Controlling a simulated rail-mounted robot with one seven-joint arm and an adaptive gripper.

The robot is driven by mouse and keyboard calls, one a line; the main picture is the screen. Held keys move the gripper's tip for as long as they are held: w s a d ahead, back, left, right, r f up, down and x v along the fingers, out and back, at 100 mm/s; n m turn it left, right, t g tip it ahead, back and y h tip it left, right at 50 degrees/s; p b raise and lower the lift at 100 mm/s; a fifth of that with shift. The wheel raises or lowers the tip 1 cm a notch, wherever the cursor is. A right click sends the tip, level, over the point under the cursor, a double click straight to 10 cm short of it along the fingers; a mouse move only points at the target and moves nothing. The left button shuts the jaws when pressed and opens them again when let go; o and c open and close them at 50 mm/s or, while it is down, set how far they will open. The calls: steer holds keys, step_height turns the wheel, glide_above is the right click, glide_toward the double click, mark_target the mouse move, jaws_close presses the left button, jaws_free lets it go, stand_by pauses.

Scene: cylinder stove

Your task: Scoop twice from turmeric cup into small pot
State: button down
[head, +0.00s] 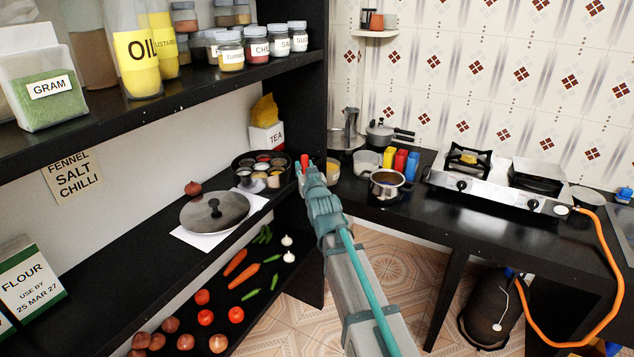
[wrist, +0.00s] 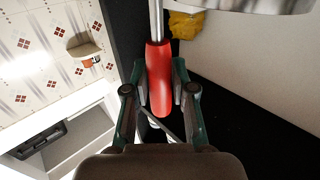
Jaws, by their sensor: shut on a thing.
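My gripper (head: 305,172) is shut on the red handle of a spoon (wrist: 160,80). In the wrist view the handle lies between both fingers and a thin metal shaft runs up out of the picture. The spoon's bowl is out of view. In the head view only a bit of red shows at the fingertips. A round dark spice tin (head: 236,165) with several small cups stands just left of my gripper. I cannot tell for sure which cup holds turmeric. The small metal pot (head: 386,186) stands on the counter to the right of my gripper.
A cup with yellow contents (head: 333,172) stands close right of my gripper. Coloured containers (head: 400,162) stand behind the pot. The stove (head: 490,190) is farther right. The upper shelf (head: 190,88) overhangs the left side.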

steer(key=w+a+r+n+y+p, duration=0.1)
steer(key=w+a+r+p, duration=0.1)
steer(key=w+a+r, duration=0.7)
step_height(320, 180, down, 9)
steer(key=b, duration=0.5)
steer(key=shift+s+b, duration=0.35)
steer(key=shift+s, duration=0.1)
steer(key=shift+r, duration=0.1)
stand_by(0.8)
step_height(320, 180, up, 7)
steer(key=p, duration=0.2)
stand_by(0.7)
steer(key=shift+w+r+p, duration=0.1)
steer(key=shift+p, duration=0.25)
stand_by(0.4)
